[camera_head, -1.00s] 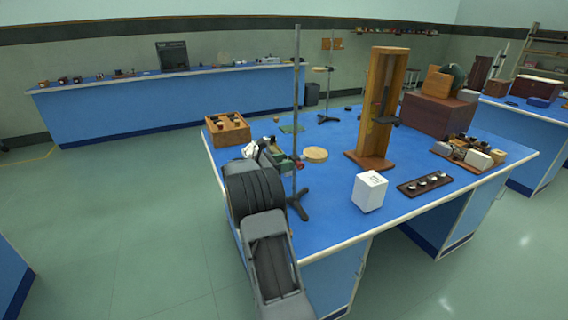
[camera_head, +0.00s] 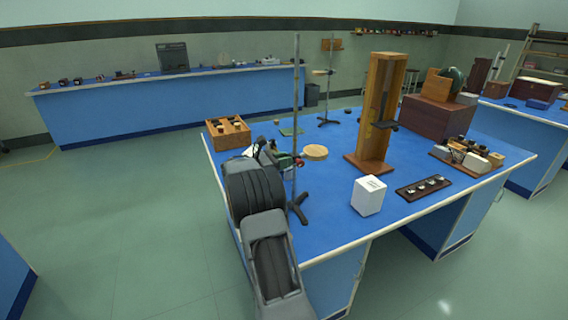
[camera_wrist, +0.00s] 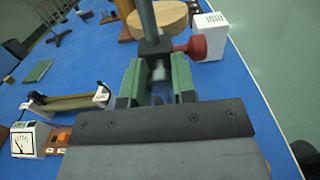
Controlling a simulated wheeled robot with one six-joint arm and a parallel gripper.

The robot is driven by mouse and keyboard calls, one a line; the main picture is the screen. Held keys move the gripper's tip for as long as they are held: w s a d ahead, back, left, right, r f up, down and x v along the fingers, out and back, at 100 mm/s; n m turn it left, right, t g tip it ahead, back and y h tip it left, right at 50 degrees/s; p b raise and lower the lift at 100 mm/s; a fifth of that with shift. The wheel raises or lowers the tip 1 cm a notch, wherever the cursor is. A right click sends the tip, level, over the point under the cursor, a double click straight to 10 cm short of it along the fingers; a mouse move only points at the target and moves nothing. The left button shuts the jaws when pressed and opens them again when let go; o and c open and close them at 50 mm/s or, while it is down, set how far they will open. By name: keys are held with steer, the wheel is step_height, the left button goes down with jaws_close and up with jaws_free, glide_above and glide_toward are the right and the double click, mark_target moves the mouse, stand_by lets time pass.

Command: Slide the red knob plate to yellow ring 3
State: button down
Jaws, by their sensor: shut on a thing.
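The red knob (camera_head: 299,161) sits beside a vertical grey rod (camera_head: 296,100) on a black stand base (camera_head: 298,208) at the table's near left. In the wrist view the red knob (camera_wrist: 197,47) juts right from a dark block (camera_wrist: 155,48) around the rod. My gripper (camera_wrist: 158,78) has green fingers on either side of a small pale part just below this block. It is shut on the knob plate; the fingers hide much of it. In the head view my gripper (camera_head: 283,160) is at the rod, partly hidden by my arm. I cannot make out yellow rings on the rod.
A round wooden disc (camera_head: 315,153) lies right of the rod. A white box (camera_head: 369,196) and tall wooden frame (camera_head: 376,115) stand farther right. A wooden tray (camera_head: 229,133) is at the left. In the wrist view, a meter (camera_wrist: 25,141) is at the left.

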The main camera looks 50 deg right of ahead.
mark_target(295, 111)
step_height(295, 111, up, 17)
steer(key=p, duration=1)
steer(key=shift+p, duration=0.4)
steer(key=c, duration=0.9)
jaws_free()
steer(key=shift+c, duration=0.2)
steer(key=b+v, duration=0.2)
steer(key=v, duration=1.1)
steer(key=shift+a, duration=0.4)
steer(key=shift+w+f, duration=0.1)
steer(key=shift+w, duration=0.1)
